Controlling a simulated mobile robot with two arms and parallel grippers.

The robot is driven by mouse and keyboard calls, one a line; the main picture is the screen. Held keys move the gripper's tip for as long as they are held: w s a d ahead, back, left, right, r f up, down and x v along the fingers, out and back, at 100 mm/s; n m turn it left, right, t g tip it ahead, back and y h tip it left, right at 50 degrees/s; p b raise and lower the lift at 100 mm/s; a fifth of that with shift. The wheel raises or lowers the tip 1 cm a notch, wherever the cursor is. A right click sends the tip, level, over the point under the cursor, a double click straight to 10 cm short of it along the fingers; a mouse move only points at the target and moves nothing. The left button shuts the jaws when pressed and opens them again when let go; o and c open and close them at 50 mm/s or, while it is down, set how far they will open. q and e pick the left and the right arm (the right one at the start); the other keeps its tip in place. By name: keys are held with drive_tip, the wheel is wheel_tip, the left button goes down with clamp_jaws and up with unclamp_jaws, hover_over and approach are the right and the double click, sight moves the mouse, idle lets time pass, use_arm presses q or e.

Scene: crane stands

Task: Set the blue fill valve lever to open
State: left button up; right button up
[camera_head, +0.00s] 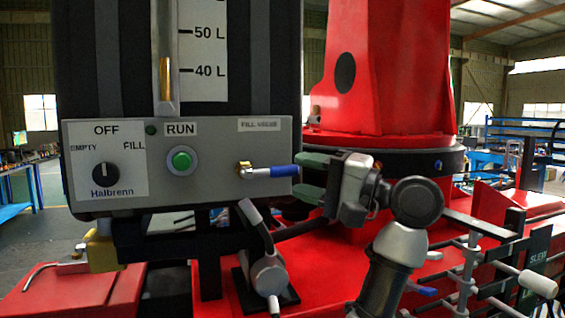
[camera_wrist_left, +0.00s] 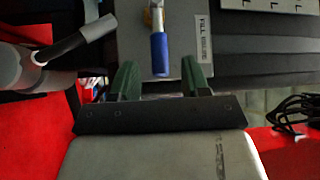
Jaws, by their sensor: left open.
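The blue fill valve lever (camera_head: 284,171) sticks out from a brass and metal fitting on the right of the grey control panel (camera_head: 220,145). It lies roughly level, its blue end pointing right. My left gripper (camera_head: 302,175) is open just right of it, its green fingers above and below the lever's end. In the left wrist view, the blue grip (camera_wrist_left: 159,54) stands between the tips of my left gripper (camera_wrist_left: 159,68), with a gap on each side. My right gripper is not in view.
The panel also bears a black selector knob (camera_head: 106,173) and a green RUN button (camera_head: 180,161). A grey jointed handle (camera_head: 262,250) stands on the red base below the lever. The red crane column (camera_head: 385,75) rises behind my left gripper.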

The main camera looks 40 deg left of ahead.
sight(293, 173)
use_arm(q)
drive_tip(key=x, duration=0.4)
drive_tip(key=shift+p, duration=0.4)
drive_tip(key=shift+a, duration=0.1)
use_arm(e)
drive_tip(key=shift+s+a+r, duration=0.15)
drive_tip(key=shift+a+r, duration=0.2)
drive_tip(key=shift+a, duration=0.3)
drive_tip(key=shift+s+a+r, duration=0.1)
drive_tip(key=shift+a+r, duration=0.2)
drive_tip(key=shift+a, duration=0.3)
use_arm(q)
drive_tip(key=shift+s, duration=0.1)
drive_tip(key=shift+c, duration=0.5)
clamp_jaws()
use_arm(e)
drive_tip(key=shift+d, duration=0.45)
